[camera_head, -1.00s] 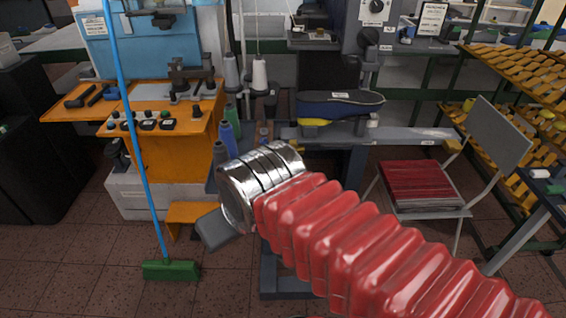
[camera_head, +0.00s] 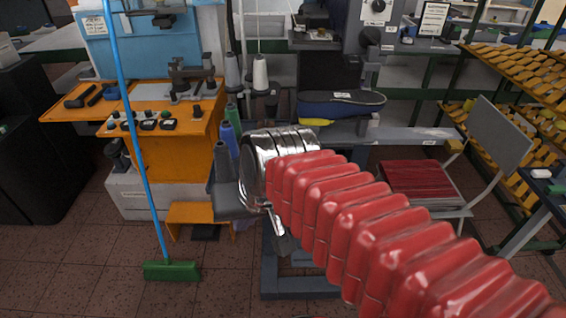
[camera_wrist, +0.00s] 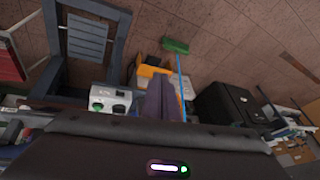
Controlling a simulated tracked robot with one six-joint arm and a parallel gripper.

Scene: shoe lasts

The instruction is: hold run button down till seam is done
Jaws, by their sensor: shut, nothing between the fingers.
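My gripper (camera_head: 283,240) hangs below the silver cuff of my arm, in front of the sewing bench. In the wrist view its dark fingers (camera_wrist: 163,98) are together, with nothing between them. A pale control box (camera_wrist: 110,97) lies left of the fingers in the wrist view, apart from them. It carries a green button (camera_wrist: 98,106) and a black round part (camera_wrist: 119,108). I cannot read which is the run button. In the head view my arm covers this area. The shoe and the seam are not clear; a dark blue shoe-like piece (camera_head: 340,103) sits on the machine bed.
An orange machine (camera_head: 180,150) with several knobs stands at left. A blue-handled broom (camera_head: 171,270) leans before it. An orange step (camera_head: 190,213) is on the floor. A chair with a red seat (camera_head: 420,180) is at right. Cones of thread (camera_head: 229,135) stand behind my cuff.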

